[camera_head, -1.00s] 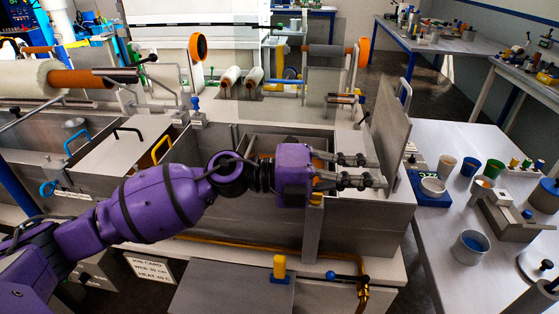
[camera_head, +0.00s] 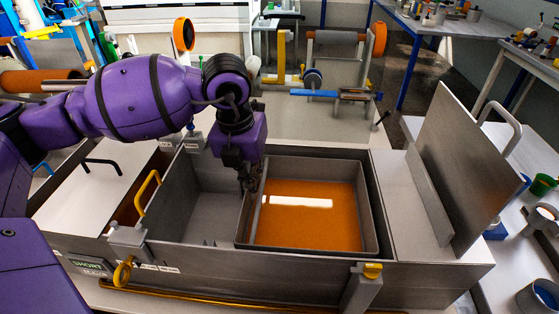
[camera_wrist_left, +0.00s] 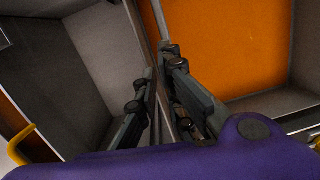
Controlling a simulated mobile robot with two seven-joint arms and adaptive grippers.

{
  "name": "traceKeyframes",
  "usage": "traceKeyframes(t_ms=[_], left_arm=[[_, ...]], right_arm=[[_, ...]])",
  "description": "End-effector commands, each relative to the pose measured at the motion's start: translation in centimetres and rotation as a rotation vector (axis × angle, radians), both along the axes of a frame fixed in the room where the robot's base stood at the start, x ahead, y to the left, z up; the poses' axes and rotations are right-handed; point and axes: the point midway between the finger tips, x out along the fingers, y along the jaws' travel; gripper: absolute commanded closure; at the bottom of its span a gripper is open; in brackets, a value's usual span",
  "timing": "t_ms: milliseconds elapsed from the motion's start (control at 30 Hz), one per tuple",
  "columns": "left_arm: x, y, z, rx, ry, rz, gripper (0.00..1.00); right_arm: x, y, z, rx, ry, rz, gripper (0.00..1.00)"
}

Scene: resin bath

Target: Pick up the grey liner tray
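The grey liner tray (camera_head: 374,215) is an open rectangular tray with a thin rim and a glossy orange inside. It sits in the right part of the metal bath. My left gripper (camera_head: 248,184) points down at the tray's left wall. In the left wrist view its fingers (camera_wrist_left: 161,68) lie close together on either side of the thin grey wall (camera_wrist_left: 149,25) and look shut on it. The fingertips' contact low on the wall is partly hidden. My right gripper is in neither view.
The bath's left part (camera_head: 200,215) is empty. A yellow handle (camera_head: 147,190) stands on its left side. An upright metal plate (camera_head: 470,165) with a handle stands on the right ledge. A roller stand (camera_head: 335,45) and blue bar (camera_head: 315,93) are behind the bath.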

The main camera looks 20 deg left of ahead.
Motion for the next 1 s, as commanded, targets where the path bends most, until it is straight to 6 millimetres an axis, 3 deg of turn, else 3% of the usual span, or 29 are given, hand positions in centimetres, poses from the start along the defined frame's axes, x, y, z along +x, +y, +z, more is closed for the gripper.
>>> traceKeyframes(t_ms=[167, 433, 733, 1000], left_arm=[[-0.5, 1.5, -0.4, 0.052, 0.022, 0.087, 0.92], [-0.3, 1.5, -3.3, 0.049, 0.023, 0.089, 0.92], [0.0, 1.6, -7.3, 0.047, 0.021, 0.087, 0.92], [0.0, 1.6, -7.8, 0.046, 0.021, 0.086, 0.92]], right_arm=[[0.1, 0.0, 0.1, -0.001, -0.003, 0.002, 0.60], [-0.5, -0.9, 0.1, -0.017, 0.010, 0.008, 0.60], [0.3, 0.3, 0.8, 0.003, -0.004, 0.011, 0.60], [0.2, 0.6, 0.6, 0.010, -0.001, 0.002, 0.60]])
